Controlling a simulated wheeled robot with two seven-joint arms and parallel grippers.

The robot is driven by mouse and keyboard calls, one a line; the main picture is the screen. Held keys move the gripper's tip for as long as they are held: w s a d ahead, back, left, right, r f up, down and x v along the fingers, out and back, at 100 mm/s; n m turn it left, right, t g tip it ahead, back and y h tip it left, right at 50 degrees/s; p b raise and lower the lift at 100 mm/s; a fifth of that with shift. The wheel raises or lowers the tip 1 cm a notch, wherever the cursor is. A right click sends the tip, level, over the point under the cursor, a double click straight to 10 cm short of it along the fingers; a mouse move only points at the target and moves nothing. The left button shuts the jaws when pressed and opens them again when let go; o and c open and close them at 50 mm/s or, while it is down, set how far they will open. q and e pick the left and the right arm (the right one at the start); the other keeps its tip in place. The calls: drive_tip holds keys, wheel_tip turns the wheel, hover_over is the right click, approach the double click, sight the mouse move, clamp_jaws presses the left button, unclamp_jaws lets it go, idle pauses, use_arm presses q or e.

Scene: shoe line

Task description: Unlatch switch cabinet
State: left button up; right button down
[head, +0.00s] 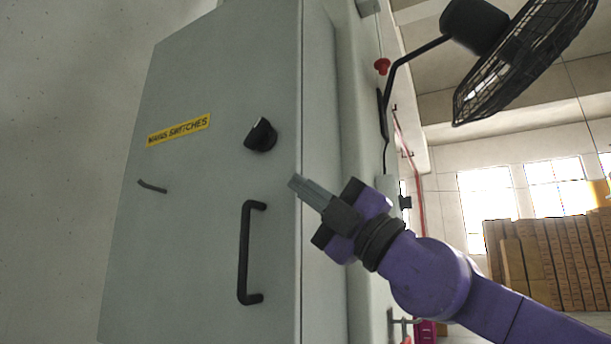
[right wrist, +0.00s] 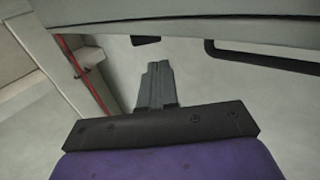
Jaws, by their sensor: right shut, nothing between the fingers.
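The grey switch cabinet (head: 190,220) fills the left and middle of the head view, with a yellow label (head: 179,130) on its door. The door looks closed. A black rotary knob (head: 261,135) is on the door's upper right, above a black vertical bar handle (head: 245,252). My right gripper (head: 296,183) is shut and empty, in front of the door's right edge, below and right of the knob and apart from it. In the right wrist view the shut fingers (right wrist: 158,70) point toward a grey surface. My left gripper is not in view.
A black fan (head: 520,60) hangs at the upper right on an arm, near a red button (head: 382,66). Stacked brown boxes (head: 545,262) stand far back on the right. A small dark lever (head: 152,187) is on the door's left. Free air lies before the door.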

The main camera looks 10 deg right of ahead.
sight(249, 148)
drive_tip(key=p+x, duration=0.6)
drive_tip(key=x, duration=0.4)
drive_tip(key=shift+r+p, duration=0.1)
drive_tip(key=shift+p, duration=0.25)
drive_tip(key=shift+w+a, duration=0.1)
drive_tip(key=shift+a, duration=0.15)
